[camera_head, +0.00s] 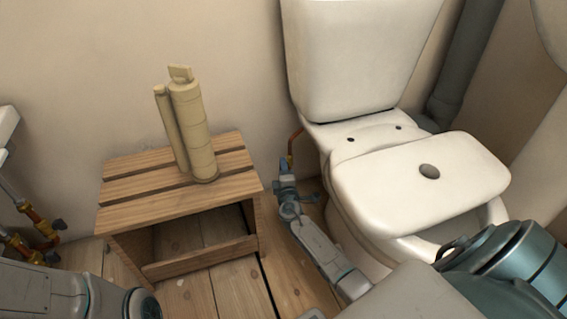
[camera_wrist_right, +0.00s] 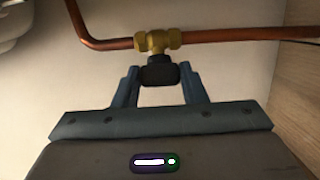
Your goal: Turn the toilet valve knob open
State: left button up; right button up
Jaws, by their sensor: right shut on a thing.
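The toilet valve (camera_wrist_right: 158,41) is a brass fitting on a copper pipe (camera_wrist_right: 235,35) along the wall. Its dark knob (camera_wrist_right: 160,71) points toward my right wrist camera. My right gripper (camera_wrist_right: 161,76) is shut on the knob, with one blue-grey finger on each side of it. In the head view my right gripper (camera_head: 286,184) is low by the wall, between the wooden stool and the toilet (camera_head: 350,60). The copper pipe shows just above it there, and the knob is hidden or too small to make out. My left arm shows at the lower left, but its gripper is out of view.
A slatted wooden stool (camera_head: 150,216) stands left of my right gripper with a tan cylindrical object (camera_head: 194,130) on it. A white lid with a hole (camera_head: 420,187) lies across the toilet bowl. Brass valves (camera_head: 40,225) are at the far left.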

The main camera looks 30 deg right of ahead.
dwell(0.3)
jog(key=o, duration=1)
jog(key=shift+s, duration=0.1)
jog(key=p+v, duration=0.2)
jog(key=v, duration=0.8)
jog(key=shift+s, duration=0.3)
jog(key=shift+a, duration=0.1)
